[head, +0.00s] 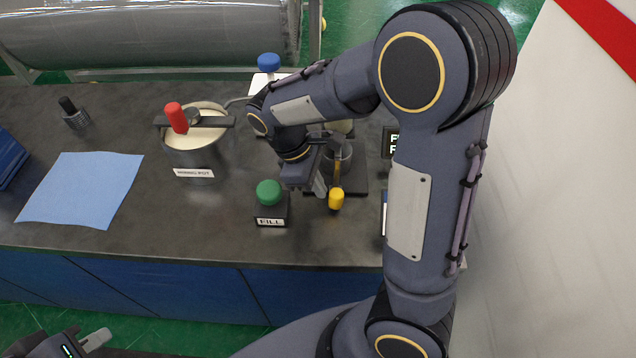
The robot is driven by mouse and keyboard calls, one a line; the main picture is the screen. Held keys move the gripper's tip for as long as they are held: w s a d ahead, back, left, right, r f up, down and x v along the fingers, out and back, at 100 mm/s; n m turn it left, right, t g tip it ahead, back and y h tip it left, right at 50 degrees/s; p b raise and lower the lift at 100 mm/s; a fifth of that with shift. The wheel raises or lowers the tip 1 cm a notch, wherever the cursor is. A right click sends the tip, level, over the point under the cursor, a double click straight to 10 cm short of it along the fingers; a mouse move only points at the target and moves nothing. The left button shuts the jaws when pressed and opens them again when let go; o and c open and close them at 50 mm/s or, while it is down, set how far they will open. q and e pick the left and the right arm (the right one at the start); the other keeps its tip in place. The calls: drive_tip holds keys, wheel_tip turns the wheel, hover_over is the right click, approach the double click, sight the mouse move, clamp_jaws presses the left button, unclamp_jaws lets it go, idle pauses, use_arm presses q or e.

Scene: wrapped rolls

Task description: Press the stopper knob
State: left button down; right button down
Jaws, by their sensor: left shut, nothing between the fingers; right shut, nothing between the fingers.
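No knob in view is labelled as the stopper. A yellow knob (336,199) sits at the front end of a brass-coloured lever, beside a grey cup (338,160). A blue knob (268,62) stands on a white block further back. A green domed button (268,192) sits on a dark box marked FILL. My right gripper (320,186) is shut and empty, pointing down just left of the yellow knob and lever; its arm hides part of the area behind. I cannot tell whether it touches them. My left gripper (97,341) is shut and empty, low at the bottom left, off the counter.
A mixing pot (190,165) with a red-handled crossbar stands left of the green button. A blue cloth (82,190) lies flat at the left, with a small black-topped item (74,115) behind it. A large grey roll (150,35) lies behind the counter (140,232).

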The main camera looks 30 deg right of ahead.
sight(340, 189)
drive_tip(key=d, duration=0.1)
drive_tip(key=s+d, duration=0.2)
drive_tip(key=d, duration=0.1)
drive_tip(key=shift+s, duration=0.25)
drive_tip(key=shift+r, duration=0.1)
drive_tip(key=shift+w+a+r+p, duration=0.15)
drive_tip(key=shift+w+r+p, duration=0.05)
drive_tip(key=shift+r+p, duration=0.1)
drive_tip(key=v, duration=0.7)
drive_tip(key=shift+p, duration=0.3)
drive_tip(key=shift+a, duration=0.1)
